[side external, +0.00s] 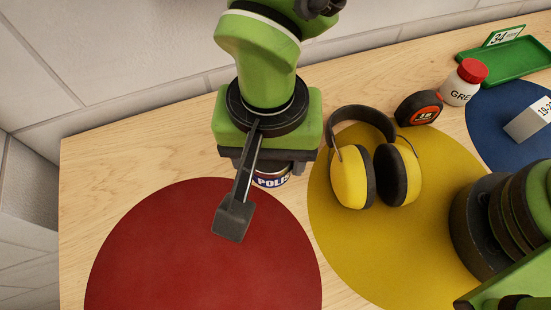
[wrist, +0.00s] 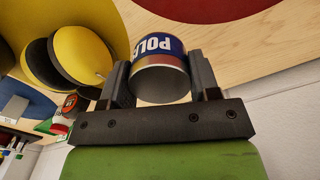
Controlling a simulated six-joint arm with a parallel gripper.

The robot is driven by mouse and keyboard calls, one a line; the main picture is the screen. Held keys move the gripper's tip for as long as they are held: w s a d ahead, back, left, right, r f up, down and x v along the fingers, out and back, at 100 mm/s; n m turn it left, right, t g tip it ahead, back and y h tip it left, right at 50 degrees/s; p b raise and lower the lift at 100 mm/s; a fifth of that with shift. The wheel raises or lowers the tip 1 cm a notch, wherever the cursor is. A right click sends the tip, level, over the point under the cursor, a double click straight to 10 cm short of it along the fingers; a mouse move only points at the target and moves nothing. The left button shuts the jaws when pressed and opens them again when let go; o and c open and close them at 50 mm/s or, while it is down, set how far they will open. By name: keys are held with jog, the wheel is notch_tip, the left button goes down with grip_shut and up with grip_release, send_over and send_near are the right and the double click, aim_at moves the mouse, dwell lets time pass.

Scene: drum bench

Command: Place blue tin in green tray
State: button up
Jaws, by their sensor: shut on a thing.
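The blue tin (side external: 271,180), with white "POLIS" lettering and a bare metal rim, is mostly hidden behind my gripper in the side external view. In the wrist view, the tin (wrist: 158,66) sits between the two fingers. My gripper (side external: 262,185) is shut on it; the fingers also show in the wrist view (wrist: 160,80). Whether the tin is clear of the bench or touching it, I cannot tell. The green tray (side external: 512,62) lies at the far right back, with a "34" card standing at its rear edge.
Yellow ear defenders (side external: 375,175) rest on the yellow disc (side external: 400,245), right of my gripper. A tape measure (side external: 418,108), a red-capped white bottle (side external: 464,82) and a grey block (side external: 528,121) on the blue disc (side external: 492,112) stand further right. The red disc (side external: 200,255) is bare.

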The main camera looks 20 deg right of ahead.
jog(key=shift+r, duration=0.9)
jog(key=w+d+r, duration=0.2)
jog(key=w+d, duration=0.1)
jog(key=d, duration=0.4)
jog(key=w+d+r, duration=0.2)
jog(key=w+d, duration=0.2)
jog(key=d, duration=0.3)
jog(key=m, duration=1.9)
send_over(509, 72)
notch_tip(509, 72, down, 11)
jog(key=shift+f, duration=0.15)
jog(key=shift+f, duration=0.1)
jog(key=shift+f, duration=0.4)
